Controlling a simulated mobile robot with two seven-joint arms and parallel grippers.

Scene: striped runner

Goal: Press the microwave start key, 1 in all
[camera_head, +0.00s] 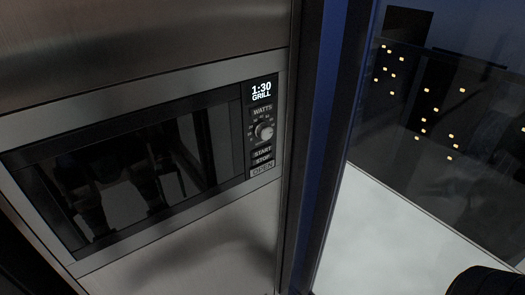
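The microwave (55,159) is built into a steel cabinet front on the left, with a dark glass door that is shut. Its display (261,91) reads 1:30 GRILL. Below it are a WATTS knob (264,132), the START key (262,153), a STOP key (262,161) and a lighter OPEN key (262,170). Nothing covers the keys. Neither gripper can be made out. A dark rounded shape (487,283) at the bottom right corner may be part of my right arm, but I cannot tell.
A dark blue vertical post (325,130) stands right of the microwave panel. Right of it is a glass pane with small yellow lights (423,120) beyond, above a pale surface (385,240). The space in front of the microwave looks clear.

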